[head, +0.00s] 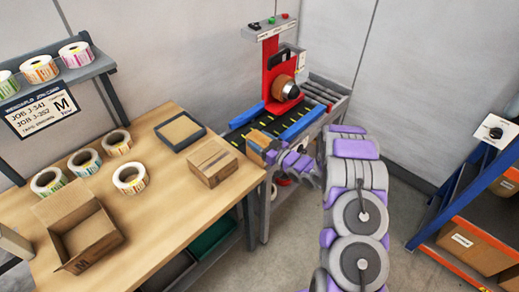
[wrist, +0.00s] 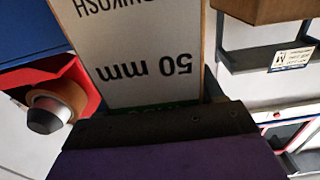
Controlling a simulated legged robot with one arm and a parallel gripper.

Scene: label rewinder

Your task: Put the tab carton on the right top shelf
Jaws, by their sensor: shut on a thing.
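My gripper (head: 272,152) is shut on a small brown carton (head: 257,144), held up near the front end of the conveyor. In the wrist view the carton (wrist: 140,50) shows a pale face with upside-down text, including "50 mm". I cannot tell from the text whether it is the tab carton. A second closed carton (head: 212,162) lies on the wooden bench, to the left of my gripper. The right rack (head: 468,190), with blue posts and orange beams, is cut off by the right picture edge. Its upper part is only partly in view.
The wooden bench (head: 165,215) holds an open box (head: 80,235), a dark tray (head: 180,132) and several label rolls (head: 130,178). The red rewinder (head: 275,75) stands on the blue-railed conveyor. A brown carton (head: 475,253) sits low in the rack. Floor between conveyor and rack is partly clear.

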